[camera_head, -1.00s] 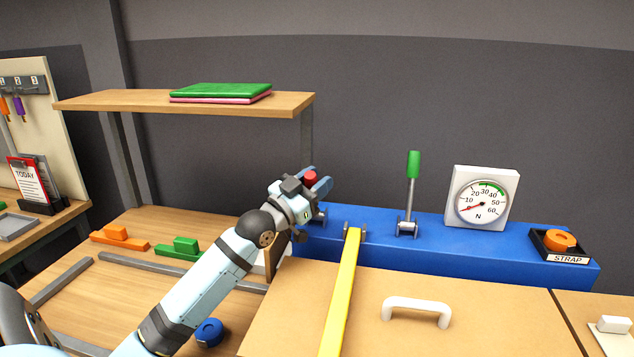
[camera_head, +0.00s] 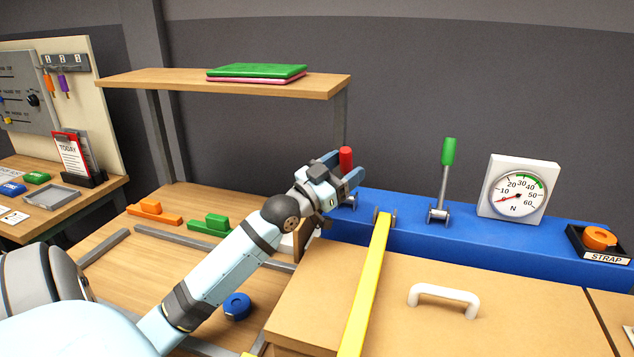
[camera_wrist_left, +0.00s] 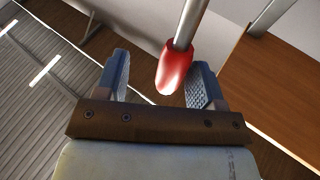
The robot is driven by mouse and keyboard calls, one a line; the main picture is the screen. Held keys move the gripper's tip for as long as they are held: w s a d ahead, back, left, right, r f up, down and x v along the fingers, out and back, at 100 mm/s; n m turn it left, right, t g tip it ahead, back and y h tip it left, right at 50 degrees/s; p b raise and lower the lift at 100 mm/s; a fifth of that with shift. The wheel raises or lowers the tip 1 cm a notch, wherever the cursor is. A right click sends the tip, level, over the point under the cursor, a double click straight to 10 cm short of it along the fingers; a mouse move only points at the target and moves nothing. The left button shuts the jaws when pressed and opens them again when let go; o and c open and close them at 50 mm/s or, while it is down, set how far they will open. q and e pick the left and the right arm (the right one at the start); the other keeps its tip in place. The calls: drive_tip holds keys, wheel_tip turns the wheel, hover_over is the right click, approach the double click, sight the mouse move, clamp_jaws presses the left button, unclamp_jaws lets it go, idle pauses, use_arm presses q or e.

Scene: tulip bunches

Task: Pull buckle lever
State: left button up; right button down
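The buckle lever's red handle (camera_head: 346,159) stands at the left end of the blue bench block (camera_head: 400,236). My left gripper (camera_head: 352,178) is at the red handle, with its fingers open. In the left wrist view the red handle (camera_wrist_left: 174,68) lies between the two spread fingers of the gripper (camera_wrist_left: 160,85), nearer the right finger, on a grey metal rod. A second lever with a green handle (camera_head: 448,152) stands upright to the right. A yellow strap (camera_head: 366,285) runs from the block over a cardboard box (camera_head: 510,310). My right gripper does not show.
A dial gauge (camera_head: 517,190) stands on the block, its red needle low. An orange strap roll (camera_head: 599,238) sits in a black tray at the right. A wooden shelf (camera_head: 150,82) hangs above my left arm. A white handle (camera_head: 444,294) is on the box.

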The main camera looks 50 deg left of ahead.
use_arm(q)
drive_tip(key=b+v, duration=0.1)
drive_tip(key=v, duration=1.1)
drive_tip(key=shift+s, duration=0.15)
drive_tip(key=shift+f, duration=0.15)
